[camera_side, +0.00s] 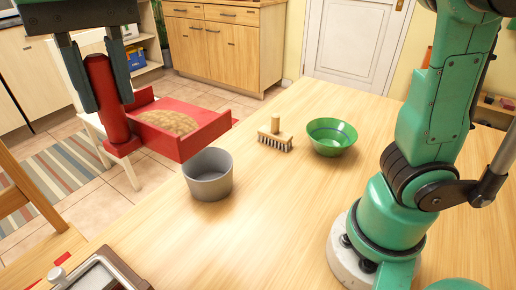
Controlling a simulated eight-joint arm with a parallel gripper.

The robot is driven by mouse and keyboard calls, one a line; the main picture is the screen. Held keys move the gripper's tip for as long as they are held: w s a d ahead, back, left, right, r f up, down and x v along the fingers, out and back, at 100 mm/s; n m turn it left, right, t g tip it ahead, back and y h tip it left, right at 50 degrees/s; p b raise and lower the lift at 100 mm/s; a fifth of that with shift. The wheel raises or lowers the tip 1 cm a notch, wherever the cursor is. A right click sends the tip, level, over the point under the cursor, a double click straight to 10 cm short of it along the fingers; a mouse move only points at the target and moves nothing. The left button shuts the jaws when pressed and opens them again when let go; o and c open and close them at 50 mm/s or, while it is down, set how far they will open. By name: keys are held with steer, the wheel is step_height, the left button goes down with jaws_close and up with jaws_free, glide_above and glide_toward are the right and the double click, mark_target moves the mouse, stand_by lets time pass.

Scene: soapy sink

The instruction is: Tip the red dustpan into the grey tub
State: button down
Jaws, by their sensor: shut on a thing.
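The red dustpan (203,138) is in the air at the left, with a heap of tan, grainy stuff (168,122) in its pan. My gripper (98,85) is shut on the dustpan's upright red handle (107,95). The pan looks close to level. The grey tub (208,180) stands upright on the wooden table, just below and to the right of the pan's near right corner. The part of the tub's inside that shows looks empty; its floor is only partly visible.
A wooden brush (275,138) and a green bowl (331,137) stand on the table (262,215) right of the tub. A metal-and-brown object (98,274) is at the front left edge. The table between tub and my base is clear. A wooden chair (22,205) is at the left.

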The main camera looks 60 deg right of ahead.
steer(key=w+d, duration=0.1)
steer(key=w, duration=0.1)
steer(key=w+d, duration=0.1)
steer(key=w, duration=0.1)
steer(key=w+d, duration=0.1)
steer(key=w, duration=0.1)
steer(key=shift+w+r, duration=0.1)
steer(key=shift+r, duration=0.05)
steer(key=shift+w+d+f+m+y, duration=0.15)
steer(key=shift+d+f+m+y, duration=0.15)
steer(key=shift+y, duration=0.1)
steer(key=shift+d+f+y, duration=0.2)
steer(key=shift+f+y, duration=0.2)
steer(key=shift+f, duration=0.25)
steer(key=shift+d+f, duration=0.1)
steer(key=shift+f, duration=0.05)
steer(key=shift+a+r, duration=0.15)
steer(key=shift+r, duration=0.6)
steer(key=shift+a+r, duration=0.15)
steer(key=shift+r, duration=0.6)
steer(key=shift+a+h, duration=0.7)
steer(key=shift+h, duration=0.5)
